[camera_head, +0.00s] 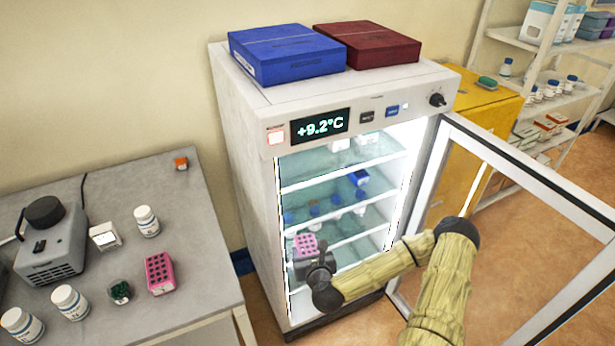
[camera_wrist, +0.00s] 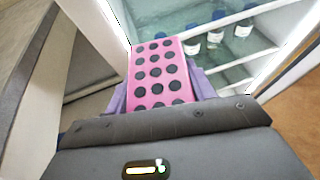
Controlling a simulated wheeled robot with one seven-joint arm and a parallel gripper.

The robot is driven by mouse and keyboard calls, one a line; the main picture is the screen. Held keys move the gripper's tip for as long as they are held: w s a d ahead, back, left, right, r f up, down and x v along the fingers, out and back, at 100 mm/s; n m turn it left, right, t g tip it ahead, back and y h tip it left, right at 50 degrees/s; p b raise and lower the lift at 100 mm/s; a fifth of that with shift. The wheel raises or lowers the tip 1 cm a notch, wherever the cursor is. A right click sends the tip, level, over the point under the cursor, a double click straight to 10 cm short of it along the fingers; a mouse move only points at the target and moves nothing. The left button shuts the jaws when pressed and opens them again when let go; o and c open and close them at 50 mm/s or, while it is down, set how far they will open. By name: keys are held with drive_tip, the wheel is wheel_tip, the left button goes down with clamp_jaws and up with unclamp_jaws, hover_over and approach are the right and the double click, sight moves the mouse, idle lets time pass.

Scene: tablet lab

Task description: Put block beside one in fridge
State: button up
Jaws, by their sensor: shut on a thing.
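My gripper (camera_head: 318,268) is shut on a pink block (camera_head: 305,244) with rows of dark round wells. It holds the block at the front of the open fridge (camera_head: 240,190), near the left side of the opening. In the wrist view the same block (camera_wrist: 160,75) sits between purple fingers, with a fridge shelf beyond it. A second pink block (camera_head: 160,273) with dark wells lies on the grey table at the left. The lower shelf is partly hidden by my arm.
The fridge's glass door (camera_head: 530,190) stands open to the right. Bottles with blue caps (camera_wrist: 214,36) stand on a shelf inside. Blue (camera_head: 288,55) and dark red (camera_head: 368,45) boxes lie on top. The table (camera_head: 200,240) at left holds white bottles and a grey device.

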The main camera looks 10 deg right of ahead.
drive_tip(key=shift+d+f, duration=0.15)
drive_tip(key=shift+d, duration=0.1)
drive_tip(key=s+d+f+n+y+b, duration=0.2)
drive_tip(key=s+d+f+b, duration=0.1)
drive_tip(key=d+b, duration=0.5)
drive_tip(key=shift+s+d+f+y, duration=0.2)
drive_tip(key=shift+d+f+y, duration=0.1)
drive_tip(key=shift+d, duration=0.25)
drive_tip(key=shift+w, duration=0.15)
